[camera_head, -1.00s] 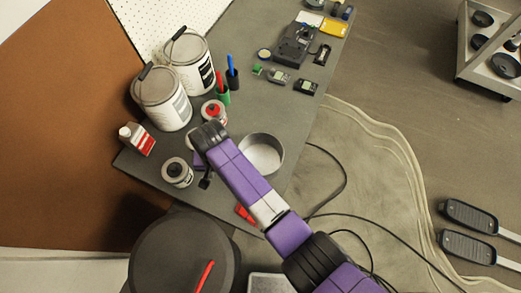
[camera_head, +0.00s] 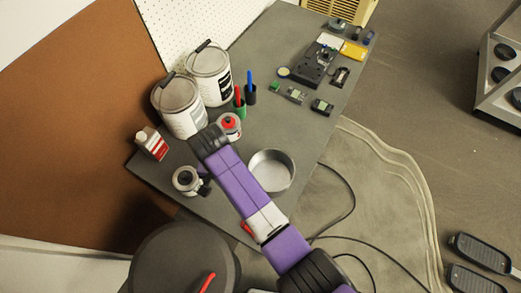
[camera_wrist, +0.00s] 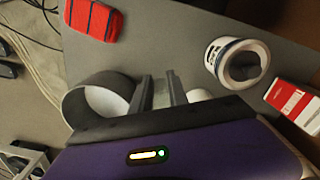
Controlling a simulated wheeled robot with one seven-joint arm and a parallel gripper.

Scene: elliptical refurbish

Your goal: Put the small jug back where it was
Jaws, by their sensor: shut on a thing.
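My gripper shows in the wrist view (camera_wrist: 160,92), its two dark fingers a short way apart and shut on a pale thing between them. I take this to be the small jug, but its shape is mostly hidden by the fingers and gripper body. In the head view my gripper (camera_head: 203,188) points down over the near left part of the grey bench (camera_head: 215,205), just right of a round can with a dark top (camera_head: 185,180). The jug cannot be made out there. Whether it touches the bench cannot be told.
A metal pan (camera_head: 271,180) stands right of my arm. A red-and-white carton (camera_head: 152,143), a red-topped can (camera_head: 229,126) and two paint cans (camera_head: 181,110) (camera_head: 209,75) stand around the gripper. A red item (camera_wrist: 94,20) lies near the bench edge. Electronics (camera_head: 313,65) lie farther back.

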